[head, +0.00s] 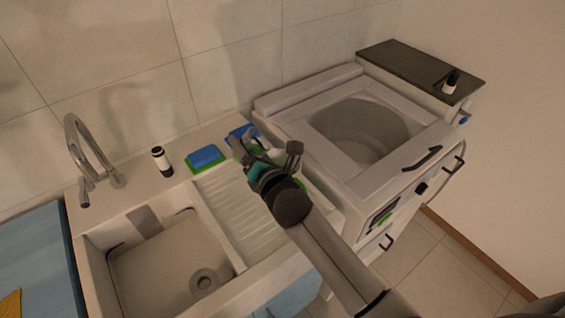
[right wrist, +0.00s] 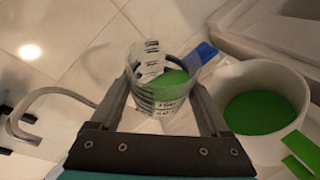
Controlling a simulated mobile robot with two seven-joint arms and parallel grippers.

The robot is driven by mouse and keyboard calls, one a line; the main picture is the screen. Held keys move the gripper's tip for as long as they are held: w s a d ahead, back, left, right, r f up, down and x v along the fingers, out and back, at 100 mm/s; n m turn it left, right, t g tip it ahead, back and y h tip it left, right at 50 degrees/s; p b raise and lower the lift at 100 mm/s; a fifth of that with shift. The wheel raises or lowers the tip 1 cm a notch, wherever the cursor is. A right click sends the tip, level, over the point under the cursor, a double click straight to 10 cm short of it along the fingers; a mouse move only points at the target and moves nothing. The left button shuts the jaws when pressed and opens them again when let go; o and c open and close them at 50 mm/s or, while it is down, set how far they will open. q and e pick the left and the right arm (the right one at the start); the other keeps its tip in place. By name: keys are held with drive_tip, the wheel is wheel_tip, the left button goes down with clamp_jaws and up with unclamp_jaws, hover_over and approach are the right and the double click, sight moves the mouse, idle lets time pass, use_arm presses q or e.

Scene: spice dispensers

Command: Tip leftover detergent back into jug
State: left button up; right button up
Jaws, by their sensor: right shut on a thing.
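In the right wrist view, a clear measuring cup (right wrist: 150,62) with dark printed markings sits between the fingers of my right gripper (right wrist: 165,95), which is shut on it. Green detergent (right wrist: 172,84) shows inside the cup. A white round open jug (right wrist: 255,78) with green detergent in it stands just right of the cup, apart from it as far as I can tell. In the head view, my right gripper (head: 267,150) is over the ribbed drainboard; the cup and jug are mostly hidden there. My left gripper is out of view.
The sink basin (head: 165,262) and tap (head: 88,150) are at left. A small dark-and-white bottle (head: 161,161) and a blue-and-green sponge (head: 205,156) stand behind the drainboard (head: 232,212). A top-loading washer (head: 300,110) with an open tub is at right. Another bottle (head: 451,83) stands beyond it.

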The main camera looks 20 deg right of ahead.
sight(255, 131)
drive_tip(key=shift+r+m+t+b, duration=0.3)
drive_tip(key=shift+r+m+b, duration=0.2)
drive_tip(key=shift+m+b, duration=0.6)
idle(0.3)
drive_tip(key=shift+d+f+m+t+y+b, duration=0.1)
drive_tip(key=shift+f+m+t+y+b, duration=0.3)
drive_tip(key=shift+b, duration=1.5)
drive_tip(key=shift+r, duration=0.1)
drive_tip(key=shift+d+r+m+b, duration=0.1)
drive_tip(key=shift+r+m+b, duration=0.2)
drive_tip(key=shift+m+b, duration=0.75)
drive_tip(key=shift+s+d+r+m+t, duration=0.15)
drive_tip(key=shift+d+r+m+t, duration=0.2)
drive_tip(key=shift+d+m+t, duration=0.4)
idle(0.4)
drive_tip(key=shift+d+r+m+t, duration=0.2)
drive_tip(key=shift+r+m, duration=0.05)
drive_tip(key=shift+m, duration=0.35)
drive_tip(key=shift+d+r+m+t, duration=0.15)
drive_tip(key=shift+d+r+m, duration=0.05)
drive_tip(key=shift+m, duration=0.4)
idle(1.2)
